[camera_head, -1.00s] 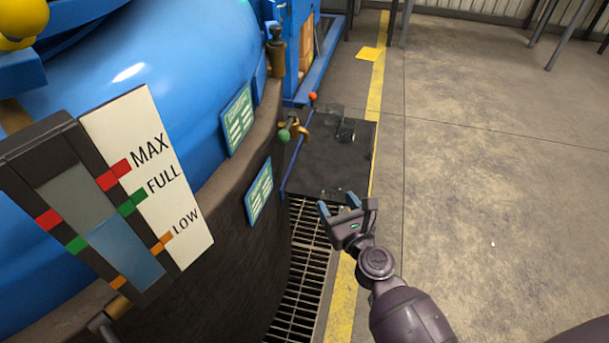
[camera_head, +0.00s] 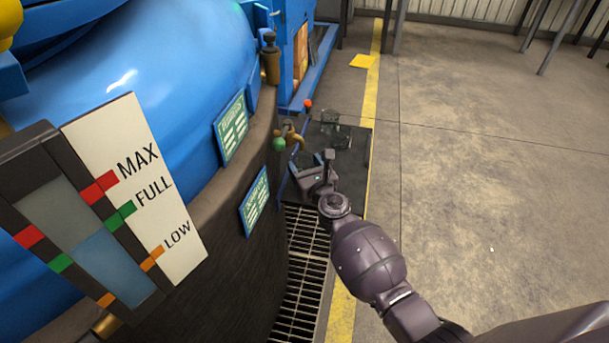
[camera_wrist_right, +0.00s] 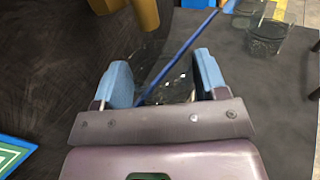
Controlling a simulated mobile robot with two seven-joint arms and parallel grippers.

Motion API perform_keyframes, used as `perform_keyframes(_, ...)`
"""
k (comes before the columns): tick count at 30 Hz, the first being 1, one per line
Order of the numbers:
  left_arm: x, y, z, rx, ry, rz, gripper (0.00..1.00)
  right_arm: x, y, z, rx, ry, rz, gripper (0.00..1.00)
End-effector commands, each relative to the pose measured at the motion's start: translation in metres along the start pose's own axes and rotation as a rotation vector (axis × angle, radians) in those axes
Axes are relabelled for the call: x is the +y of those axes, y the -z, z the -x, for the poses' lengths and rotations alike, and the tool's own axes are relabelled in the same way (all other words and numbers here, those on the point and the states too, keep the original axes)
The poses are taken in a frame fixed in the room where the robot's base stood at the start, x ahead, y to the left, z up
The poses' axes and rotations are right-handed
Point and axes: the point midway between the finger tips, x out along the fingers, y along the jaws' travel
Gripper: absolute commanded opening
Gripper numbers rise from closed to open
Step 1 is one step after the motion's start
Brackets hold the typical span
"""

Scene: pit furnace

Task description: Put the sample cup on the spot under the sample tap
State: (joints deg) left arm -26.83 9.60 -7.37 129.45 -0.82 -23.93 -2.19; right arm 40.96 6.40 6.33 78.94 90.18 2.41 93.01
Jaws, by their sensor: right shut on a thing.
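The sample cup is a clear glass cup that shows faintly in the right wrist view (camera_wrist_right: 168,86), between the blue fingertips. My right gripper (camera_head: 312,163) is shut on it; it also shows in the wrist view (camera_wrist_right: 163,85). Gripper and cup are over the dark bench, just right of and below the brass tap (camera_head: 292,136) with the green ball handle. The tap's brass spout (camera_wrist_right: 145,12) is at the top of the wrist view, beyond the cup. I cannot tell whether the cup touches the bench. The spot under the tap cannot be made out. My left gripper is not in view.
Clear glass vessels (camera_head: 337,131) stand farther back on the dark bench (camera_head: 352,163). The dark furnace wall (camera_head: 225,250) with green signs is close on the left. A red-knobbed blue rod (camera_head: 308,104) stands by the tap. A floor grating (camera_head: 300,275) lies in front.

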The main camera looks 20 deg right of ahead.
Motion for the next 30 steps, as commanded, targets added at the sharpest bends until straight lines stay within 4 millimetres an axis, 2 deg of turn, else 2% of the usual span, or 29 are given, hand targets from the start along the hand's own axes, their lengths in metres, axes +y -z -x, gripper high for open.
perform_keyframes(7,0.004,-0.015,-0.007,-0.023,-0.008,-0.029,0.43,0.0,0.029,0.002,0.011,-0.002,0.0,0.43)
perform_keyframes(10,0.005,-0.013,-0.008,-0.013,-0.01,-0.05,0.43,0.0,0.041,0.002,0.013,-0.001,0.0,0.43)
perform_keyframes(16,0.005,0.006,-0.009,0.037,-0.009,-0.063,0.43,0.0,0.035,0.0,0.0,0.0,0.0,0.43)
perform_keyframes(25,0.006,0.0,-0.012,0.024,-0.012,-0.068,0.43,0.0,0.04,0.0,0.002,-0.001,-0.001,0.43)
perform_keyframes(26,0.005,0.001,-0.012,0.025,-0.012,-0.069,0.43,0.0,0.04,0.0,0.001,-0.001,0.0,0.67)
perform_keyframes(30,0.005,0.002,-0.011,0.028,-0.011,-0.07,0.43,0.0,0.038,0.0,-0.001,-0.001,0.0,0.89)
